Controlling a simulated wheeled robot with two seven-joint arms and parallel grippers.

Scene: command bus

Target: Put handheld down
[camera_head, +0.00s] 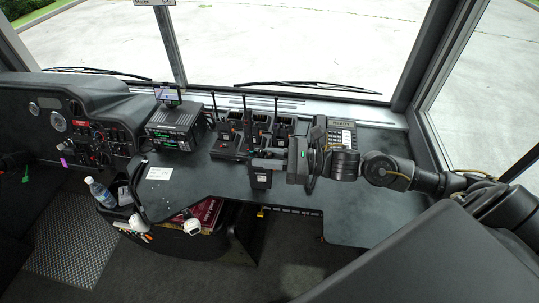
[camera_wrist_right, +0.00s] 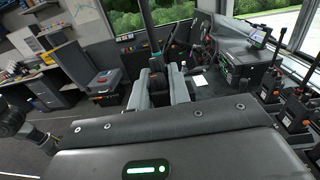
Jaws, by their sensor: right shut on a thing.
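My right gripper (camera_head: 268,162) is shut on a black handheld radio (camera_head: 262,180), holding it near the front part of the dark counter. In the right wrist view the held handheld (camera_wrist_right: 157,80) stands between the two grey fingers, with its antenna pointing up. Its lower end is hard to see, so I cannot tell whether it touches the counter. Other black handhelds (camera_head: 249,128) with upright antennas stand in a charger row (camera_head: 228,148) just behind the gripper. My left gripper is not in view.
A radio unit with a green display (camera_head: 175,127) stands left of the chargers. A keypad phone (camera_head: 341,132) is behind my right wrist. The counter (camera_head: 205,180) is clear at front left, around a white label (camera_head: 158,174). A water bottle (camera_head: 100,192) stands lower left.

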